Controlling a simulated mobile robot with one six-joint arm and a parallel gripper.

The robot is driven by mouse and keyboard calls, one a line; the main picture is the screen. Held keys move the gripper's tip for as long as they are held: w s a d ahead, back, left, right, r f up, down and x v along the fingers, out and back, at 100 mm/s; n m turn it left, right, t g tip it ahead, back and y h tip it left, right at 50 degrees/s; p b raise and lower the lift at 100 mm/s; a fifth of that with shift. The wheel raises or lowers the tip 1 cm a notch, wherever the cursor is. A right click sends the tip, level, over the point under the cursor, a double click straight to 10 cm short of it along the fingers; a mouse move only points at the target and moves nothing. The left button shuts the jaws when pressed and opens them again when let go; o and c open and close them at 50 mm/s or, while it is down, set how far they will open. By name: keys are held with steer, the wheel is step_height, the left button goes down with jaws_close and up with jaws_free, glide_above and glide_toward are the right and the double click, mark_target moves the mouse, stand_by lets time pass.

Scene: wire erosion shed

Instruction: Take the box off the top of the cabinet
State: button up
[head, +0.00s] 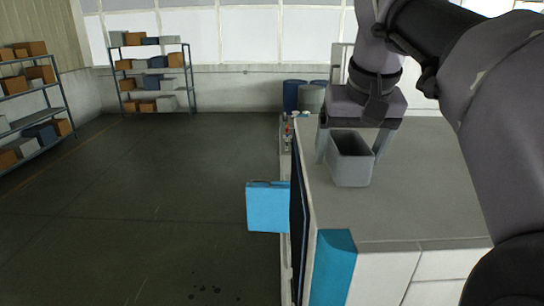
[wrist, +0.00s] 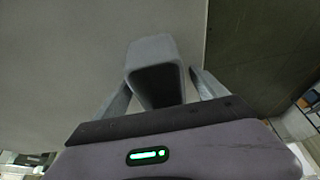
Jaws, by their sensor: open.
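A grey open-topped box (head: 350,170) stands upright on the flat top of the cabinet (head: 430,200), near its left edge. My gripper (head: 348,158) is open, pointing down, with one finger at each side of the box. In the wrist view my gripper (wrist: 160,95) shows its fingers to the left and right of the box (wrist: 153,52), with small gaps visible. The cabinet top (wrist: 70,60) shows around the box there. The inside of the box is dark in the wrist view, and I cannot see its bottom.
A blue panel (head: 267,207) sticks out from the cabinet's left side. Drums (head: 311,97) stand behind the cabinet. Shelves with boxes (head: 150,75) stand along the far wall, and another rack (head: 35,100) stands at the left. The floor (head: 150,190) between is clear.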

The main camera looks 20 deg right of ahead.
steer(key=shift+w+d+f, duration=0.1)
steer(key=shift+w+f, duration=0.1)
steer(key=shift+f, duration=0.2)
steer(key=shift+w, duration=0.4)
steer(key=shift+s+f, duration=0.1)
steer(key=shift+s, duration=0.2)
steer(key=shift+w+f, duration=0.1)
steer(key=c, duration=1.6)
